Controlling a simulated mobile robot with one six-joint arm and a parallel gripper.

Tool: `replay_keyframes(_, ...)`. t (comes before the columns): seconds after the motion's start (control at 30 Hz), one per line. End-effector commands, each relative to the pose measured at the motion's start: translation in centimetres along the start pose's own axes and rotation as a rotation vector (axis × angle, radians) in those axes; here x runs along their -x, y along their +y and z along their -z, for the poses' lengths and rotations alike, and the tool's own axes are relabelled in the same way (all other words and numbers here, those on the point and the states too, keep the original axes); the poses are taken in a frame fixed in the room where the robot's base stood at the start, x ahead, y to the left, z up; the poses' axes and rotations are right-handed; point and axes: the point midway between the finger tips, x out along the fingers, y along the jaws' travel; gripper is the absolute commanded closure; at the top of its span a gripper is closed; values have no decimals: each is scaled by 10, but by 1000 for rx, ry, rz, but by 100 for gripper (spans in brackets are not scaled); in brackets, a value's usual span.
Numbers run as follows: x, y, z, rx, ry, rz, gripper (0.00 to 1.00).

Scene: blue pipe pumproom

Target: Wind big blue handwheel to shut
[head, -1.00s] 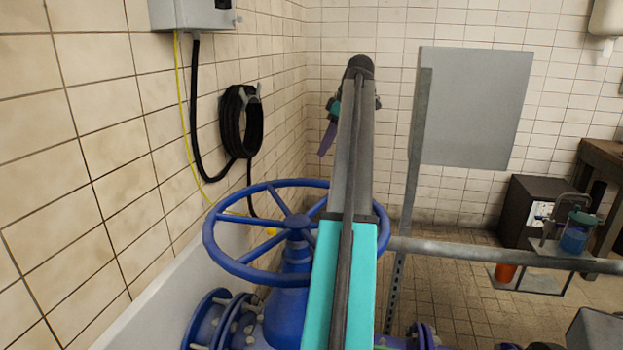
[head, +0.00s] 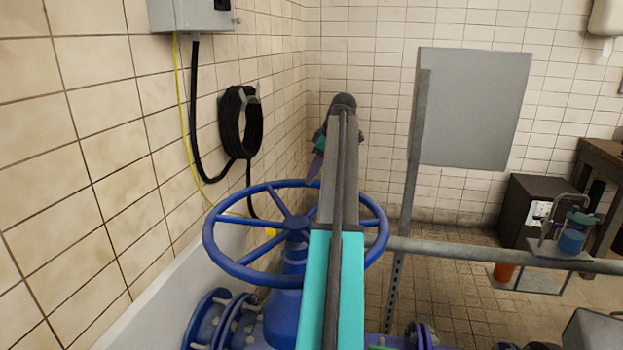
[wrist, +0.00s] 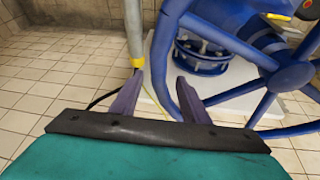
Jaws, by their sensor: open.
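The big blue handwheel (head: 214,245) lies nearly level on its blue valve in the head view, with my arm crossing its right side. It also fills the upper right of the wrist view (wrist: 270,78), showing rim, spokes and hub. My gripper (wrist: 158,84) has two purple fingers spread apart with nothing clamped. The rim's near-left part passes by the right finger, partly hidden behind it. I cannot tell whether they touch. In the head view, a purple finger (head: 315,166) hangs beyond the wheel's far rim; the rest is hidden by my arm.
A tiled wall with a coiled black hose (head: 240,125) is close on the left. A grey horizontal pipe (head: 480,252) and an upright post with a grey panel (head: 475,110) stand to the right. In the wrist view, a post with a yellow band (wrist: 135,45) is near the left finger.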

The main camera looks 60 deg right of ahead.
Motion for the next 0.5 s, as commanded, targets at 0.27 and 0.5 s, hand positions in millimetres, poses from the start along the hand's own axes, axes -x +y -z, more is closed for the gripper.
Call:
replay_keyframes(0.27,-25,0,0,-1,0,0,58)
replay_keyframes(0.5,-28,0,-1,-1,0,-1,58)
